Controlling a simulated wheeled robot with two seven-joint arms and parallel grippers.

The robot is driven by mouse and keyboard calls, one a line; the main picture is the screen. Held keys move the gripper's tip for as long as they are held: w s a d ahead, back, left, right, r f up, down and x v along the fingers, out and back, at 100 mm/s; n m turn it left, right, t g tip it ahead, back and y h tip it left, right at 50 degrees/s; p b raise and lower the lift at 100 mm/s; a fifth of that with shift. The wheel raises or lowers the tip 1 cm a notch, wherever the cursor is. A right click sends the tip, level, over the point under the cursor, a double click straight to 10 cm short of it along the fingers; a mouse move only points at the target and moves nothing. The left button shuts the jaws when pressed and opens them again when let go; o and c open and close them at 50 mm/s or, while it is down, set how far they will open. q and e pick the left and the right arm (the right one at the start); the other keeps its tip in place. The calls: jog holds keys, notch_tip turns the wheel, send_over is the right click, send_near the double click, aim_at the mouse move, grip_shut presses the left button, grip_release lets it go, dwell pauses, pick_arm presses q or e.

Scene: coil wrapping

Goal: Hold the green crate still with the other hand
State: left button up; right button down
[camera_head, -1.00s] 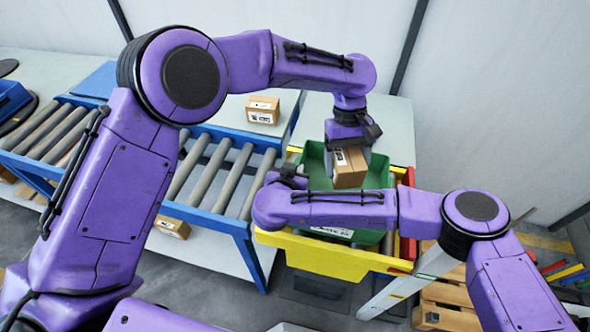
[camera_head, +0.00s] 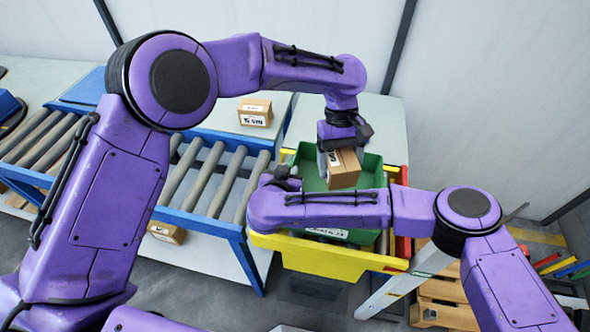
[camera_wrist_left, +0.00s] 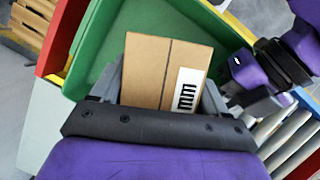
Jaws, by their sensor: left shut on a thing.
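The green crate (camera_head: 311,168) sits in a yellow-sided stand, with a white label on its near wall. My left gripper (camera_head: 338,152) points down over it, shut on a brown cardboard box (camera_head: 344,171). In the left wrist view the box (camera_wrist_left: 150,70) is between the two grey fingers, with the green crate (camera_wrist_left: 98,42) around and below it. Whether the box touches the crate floor is unclear. My right gripper (camera_head: 281,180) is at the crate's left side, close to its rim. Its fingers are mostly hidden, so contact and opening cannot be told.
A roller conveyor (camera_head: 215,180) with blue rails runs left of the crate. Another cardboard box (camera_head: 255,112) stands on the table behind it, and one (camera_head: 166,232) lies below the conveyor. The yellow stand wall (camera_head: 320,260) is in front. A wooden pallet (camera_head: 445,300) is at lower right.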

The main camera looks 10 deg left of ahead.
pick_arm(q)
jog(key=shift+f, duration=5.35)
jog(key=o, duration=1.6)
jog(key=shift+s, duration=0.1)
jog(key=v, duration=1.2)
